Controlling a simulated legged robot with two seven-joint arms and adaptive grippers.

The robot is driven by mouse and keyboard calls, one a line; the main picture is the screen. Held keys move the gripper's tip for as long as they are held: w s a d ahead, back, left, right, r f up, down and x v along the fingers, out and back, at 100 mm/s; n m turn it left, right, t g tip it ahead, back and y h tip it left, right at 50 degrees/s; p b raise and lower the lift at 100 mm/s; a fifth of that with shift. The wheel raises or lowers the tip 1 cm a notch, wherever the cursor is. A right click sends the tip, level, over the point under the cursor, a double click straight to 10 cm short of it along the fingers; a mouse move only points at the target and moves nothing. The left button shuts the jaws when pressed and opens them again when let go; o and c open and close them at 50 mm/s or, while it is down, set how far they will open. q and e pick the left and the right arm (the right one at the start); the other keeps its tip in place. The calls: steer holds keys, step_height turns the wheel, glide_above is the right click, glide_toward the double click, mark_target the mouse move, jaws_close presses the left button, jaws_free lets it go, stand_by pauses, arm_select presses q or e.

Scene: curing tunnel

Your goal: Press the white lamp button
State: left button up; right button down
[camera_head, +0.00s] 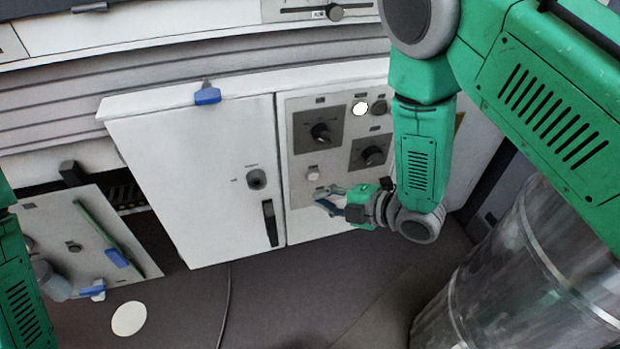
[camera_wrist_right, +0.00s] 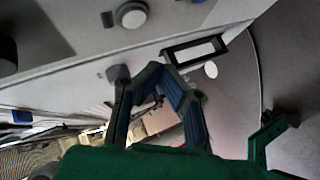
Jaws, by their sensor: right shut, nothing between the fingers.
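A pale round button (camera_head: 312,173) sits low on the grey control panel of the white cabinet. It appears in the right wrist view as a white-faced button in a grey ring (camera_wrist_right: 132,15). A bright white round lamp (camera_head: 360,108) glows higher on the panel, beside a dark round button (camera_head: 380,107). My right gripper (camera_head: 321,201) is shut and empty, just below the pale button and apart from it. Its fingertips (camera_wrist_right: 162,69) meet in the wrist view. My left gripper is out of view; only its green arm shows at the left edge.
Two dark rotary knobs (camera_head: 322,132) (camera_head: 373,156) stick out of the panel. The cabinet door has a lock (camera_head: 256,179) and black handle (camera_head: 270,222). A metal drum (camera_head: 530,270) stands at right. A tilted panel (camera_head: 75,245) is at left. My right arm hides the panel's right side.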

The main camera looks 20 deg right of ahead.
mark_target(304, 181)
steer(key=shift+w, duration=1.75)
steer(key=shift+w, duration=0.15)
steer(key=shift+w, duration=0.25)
steer(key=shift+w, duration=0.35)
stand_by(0.6)
stand_by(0.3)
steer(key=shift+s+p, duration=0.3)
steer(key=shift+s, duration=0.45)
steer(key=shift+s, duration=0.1)
